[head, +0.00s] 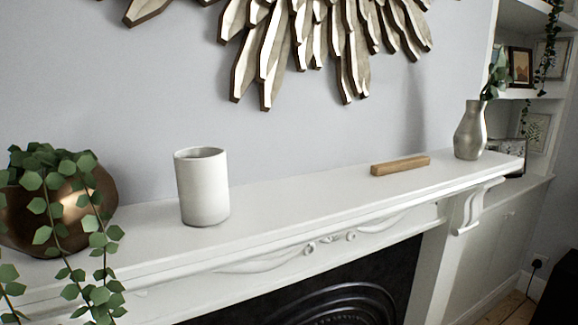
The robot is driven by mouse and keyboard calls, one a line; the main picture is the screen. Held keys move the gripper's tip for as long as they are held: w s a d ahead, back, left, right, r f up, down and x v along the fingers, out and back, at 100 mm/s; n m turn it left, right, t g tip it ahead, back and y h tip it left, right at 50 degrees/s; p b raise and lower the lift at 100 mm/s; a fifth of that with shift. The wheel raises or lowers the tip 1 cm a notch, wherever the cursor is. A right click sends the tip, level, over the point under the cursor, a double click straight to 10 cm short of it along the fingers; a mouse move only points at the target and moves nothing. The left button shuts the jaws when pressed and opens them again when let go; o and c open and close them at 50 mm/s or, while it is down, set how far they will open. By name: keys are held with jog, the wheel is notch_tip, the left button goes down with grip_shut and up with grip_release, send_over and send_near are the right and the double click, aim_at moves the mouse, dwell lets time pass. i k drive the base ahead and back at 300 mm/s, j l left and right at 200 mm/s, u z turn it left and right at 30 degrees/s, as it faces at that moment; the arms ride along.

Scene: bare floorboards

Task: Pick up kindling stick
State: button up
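The kindling stick (400,165) is a short, light brown wooden bar in the head view. It lies flat on the white mantelpiece (300,202), right of the middle, with its length running roughly along the shelf. Nothing covers it. My gripper does not show in this view.
A white cylindrical cup (202,187) stands left of the stick. A silver vase (470,132) with leaves stands close to its right. A bronze pot (60,215) with a trailing plant is at far left. A wooden petal-shaped wall decoration (330,45) hangs above. The shelf between cup and stick is clear.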

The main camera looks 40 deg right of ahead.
aim_at(388, 168)
jog(key=k+l+z, duration=0.1)
jog(key=l, duration=0.2)
jog(key=k+l+z, duration=0.15)
jog(key=l, duration=0.2)
jog(key=k+l+z, duration=0.1)
jog(key=l, duration=0.25)
jog(key=k+l+z, duration=0.1)
jog(key=k+l, duration=0.15)
jog(key=l, duration=0.15)
jog(key=k+l+z, duration=0.15)
jog(key=l, duration=0.2)
jog(key=i, duration=0.05)
